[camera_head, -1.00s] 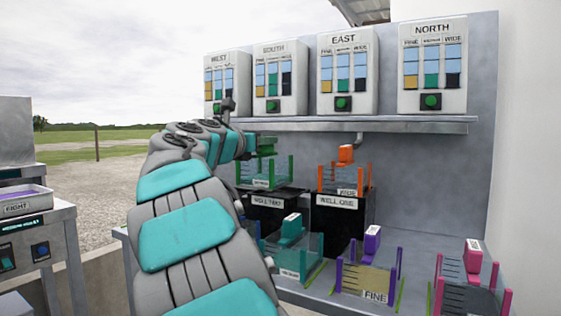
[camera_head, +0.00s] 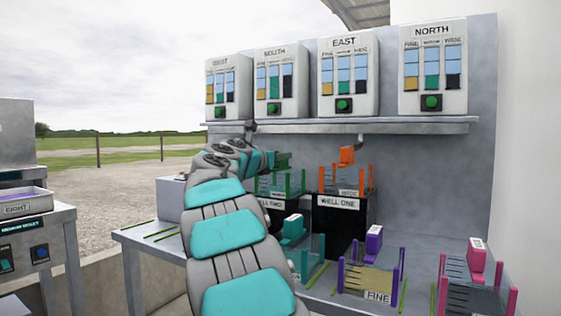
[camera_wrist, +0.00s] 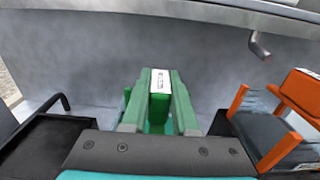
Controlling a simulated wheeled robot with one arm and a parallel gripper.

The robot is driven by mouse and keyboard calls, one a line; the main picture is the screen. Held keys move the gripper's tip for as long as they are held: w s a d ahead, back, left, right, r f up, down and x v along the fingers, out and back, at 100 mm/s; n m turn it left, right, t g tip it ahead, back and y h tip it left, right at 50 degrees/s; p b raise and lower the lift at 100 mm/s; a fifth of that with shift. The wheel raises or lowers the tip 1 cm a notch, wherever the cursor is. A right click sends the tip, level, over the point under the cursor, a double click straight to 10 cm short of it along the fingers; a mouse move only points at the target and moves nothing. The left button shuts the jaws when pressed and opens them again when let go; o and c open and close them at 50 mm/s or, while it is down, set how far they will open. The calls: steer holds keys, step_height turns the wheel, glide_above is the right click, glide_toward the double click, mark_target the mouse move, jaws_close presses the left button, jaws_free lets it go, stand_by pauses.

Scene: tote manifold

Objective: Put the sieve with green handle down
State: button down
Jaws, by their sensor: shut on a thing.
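The sieve with green handle shows its handle (camera_head: 284,160) and green posts (camera_head: 303,181) at the back of the bench. My gripper (camera_head: 272,161) is shut on that handle. In the wrist view the labelled green handle (camera_wrist: 160,82) is upright in the middle, and the sieve's body below it is mostly hidden. The sieve is at the dark block labelled well two (camera_head: 270,222), left of well one (camera_head: 338,222). I cannot tell whether it touches the block. My arm hides part of the sieve and of well two.
An orange-handled sieve (camera_head: 347,156) sits on well one, close on the right. Teal (camera_head: 292,229), purple (camera_head: 374,242) and pink (camera_head: 476,255) handled sieves stand in front. A shelf (camera_head: 350,127) with several dispensers overhangs behind. The bench's left part (camera_head: 148,240) has free room between green strips.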

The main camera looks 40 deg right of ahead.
steer(key=c, duration=0.7)
jaws_free()
steer(key=shift+f, duration=0.1)
steer(key=v, duration=1.2)
steer(key=shift+p, duration=0.3)
